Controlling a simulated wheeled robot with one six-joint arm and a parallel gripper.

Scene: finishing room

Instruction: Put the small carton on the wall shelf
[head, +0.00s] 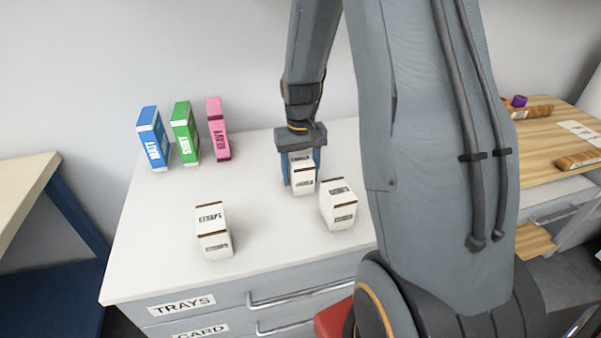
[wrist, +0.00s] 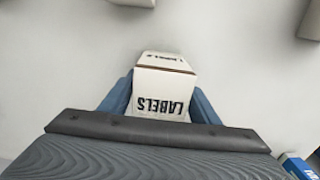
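A small white carton (head: 302,180) with a brown stripe stands between the fingers of my gripper (head: 301,160), at or just above the white counter top. In the wrist view the carton (wrist: 162,88) reads "LABELS", and the blue fingers of my gripper (wrist: 160,100) lie against both its sides, so the gripper looks shut on it. Two similar white cartons are on the counter: one (head: 214,230) to the left and front, one (head: 339,204) close on the right. Their print is too small to read surely. No wall shelf shows in either view.
Blue (head: 152,137), green (head: 185,133) and pink (head: 218,129) boxes stand at the back left of the drawer counter (head: 150,250). A wooden bench top (head: 545,150) with several items is at the right, partly behind my arm. A table (head: 25,190) is at the left.

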